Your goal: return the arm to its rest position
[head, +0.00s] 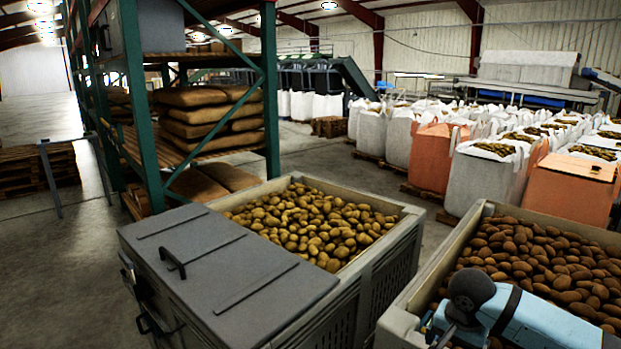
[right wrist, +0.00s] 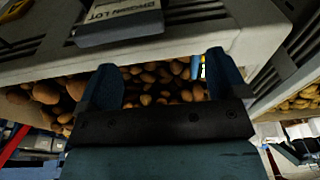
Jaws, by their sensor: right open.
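My right arm (head: 505,312), blue with a dark joint, shows at the lower right of the head view, over the right crate of brown potatoes. Its gripper cannot be made out there. In the right wrist view my right gripper (right wrist: 161,62) has its two dark blue fingers spread wide, with nothing held between them. Brown potatoes (right wrist: 45,92) show behind and between the fingers. A small blue and yellow thing (right wrist: 199,68), too small to identify, shows by the right finger. My left gripper is in neither view.
The right crate (head: 400,325) stands beside another crate (head: 385,262) of yellowish potatoes with a grey lid (head: 215,262). A green rack (head: 140,110) stands left; bulk bags (head: 485,185) stand behind.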

